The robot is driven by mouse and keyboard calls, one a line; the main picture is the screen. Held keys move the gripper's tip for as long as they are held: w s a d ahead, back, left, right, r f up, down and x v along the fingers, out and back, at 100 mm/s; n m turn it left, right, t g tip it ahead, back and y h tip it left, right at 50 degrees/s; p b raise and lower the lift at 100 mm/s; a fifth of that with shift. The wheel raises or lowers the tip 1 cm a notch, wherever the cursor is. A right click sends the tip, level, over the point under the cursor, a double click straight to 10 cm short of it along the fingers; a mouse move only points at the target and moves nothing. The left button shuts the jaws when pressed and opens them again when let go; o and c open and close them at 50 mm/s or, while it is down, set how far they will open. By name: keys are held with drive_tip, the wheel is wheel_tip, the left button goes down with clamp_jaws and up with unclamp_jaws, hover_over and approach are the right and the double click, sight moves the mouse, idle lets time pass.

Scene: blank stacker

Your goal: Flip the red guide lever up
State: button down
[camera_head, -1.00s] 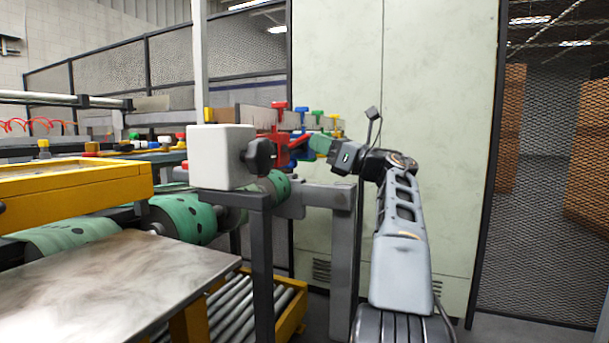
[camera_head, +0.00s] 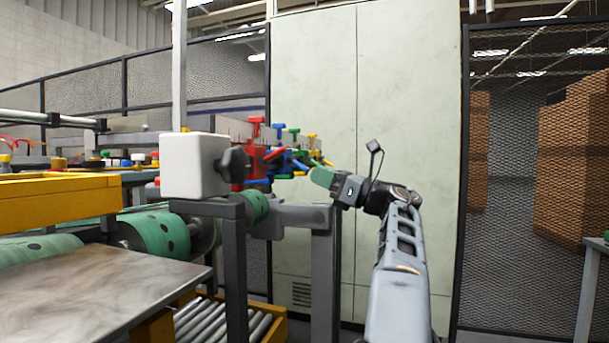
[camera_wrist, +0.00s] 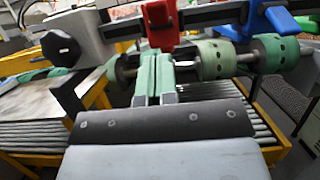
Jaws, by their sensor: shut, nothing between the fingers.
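The red guide (camera_head: 254,160) is a red block with a red knob on top, mounted on a rail beside a white box. Its red lever (camera_head: 274,154) sticks out to the right, its tip tilted slightly upward. In the wrist view the red lever (camera_wrist: 161,24) hangs at the top centre, just beyond my fingertips. My gripper (camera_head: 318,177) has green fingers and is shut and empty. It is to the right of the red lever and slightly lower, with the two apart in the head view. The closed fingers also show in the wrist view (camera_wrist: 154,62).
Blue (camera_head: 281,160), green and yellow guides stand in a row behind the red one. The white box (camera_head: 194,165) with a black knob (camera_head: 234,165) is left of it. Green rollers (camera_head: 160,234) run below. A pale cabinet (camera_head: 365,80) stands behind my arm.

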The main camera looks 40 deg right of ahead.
drive_tip(key=v, duration=0.6)
drive_tip(key=shift+r, duration=0.2)
idle(0.4)
